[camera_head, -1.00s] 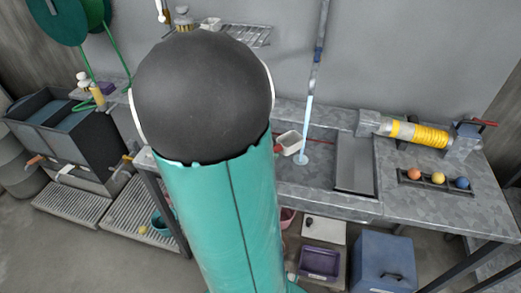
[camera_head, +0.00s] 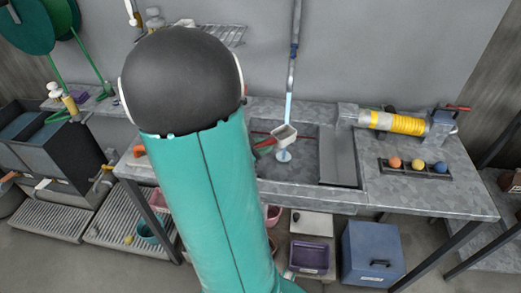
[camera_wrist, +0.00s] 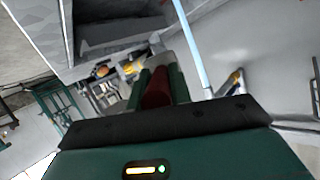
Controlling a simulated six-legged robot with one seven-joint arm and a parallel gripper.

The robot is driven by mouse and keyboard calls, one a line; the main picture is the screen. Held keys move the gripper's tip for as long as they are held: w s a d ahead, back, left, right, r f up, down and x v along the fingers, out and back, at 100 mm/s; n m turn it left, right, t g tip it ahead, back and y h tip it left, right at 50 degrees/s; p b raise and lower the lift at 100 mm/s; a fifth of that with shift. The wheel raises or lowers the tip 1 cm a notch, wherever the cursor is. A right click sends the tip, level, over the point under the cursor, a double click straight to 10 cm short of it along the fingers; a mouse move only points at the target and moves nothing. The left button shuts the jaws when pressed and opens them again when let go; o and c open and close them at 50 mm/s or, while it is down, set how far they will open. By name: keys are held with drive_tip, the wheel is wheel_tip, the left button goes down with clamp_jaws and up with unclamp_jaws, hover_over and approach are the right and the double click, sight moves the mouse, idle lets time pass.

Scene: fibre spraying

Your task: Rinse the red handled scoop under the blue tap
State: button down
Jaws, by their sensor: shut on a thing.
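In the wrist view my gripper (camera_wrist: 158,72) is shut on the red handle (camera_wrist: 156,92), with the stream (camera_wrist: 193,55) just right of the fingers. The cup cannot be made out there. My arm hides the gripper in the head view.
The grey counter (camera_head: 430,190) carries a yellow-wound cylinder (camera_head: 395,122) and a rack (camera_head: 415,172) of coloured balls at right. Dark tanks (camera_head: 45,150) stand at left.

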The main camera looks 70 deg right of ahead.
drive_tip(key=w+d+f, duration=0.2)
drive_tip(key=d, duration=0.7)
drive_tip(key=shift+w+d, duration=0.35)
drive_tip(key=shift+d, duration=0.05)
drive_tip(key=shift+s, duration=0.2)
idle(0.4)
drive_tip(key=shift+s+d, duration=0.15)
drive_tip(key=shift+s, duration=0.25)
drive_tip(key=shift+w, duration=0.2)
drive_tip(key=shift+w, duration=0.4)
drive_tip(key=shift+s, duration=0.1)
drive_tip(key=shift+s, duration=0.5)
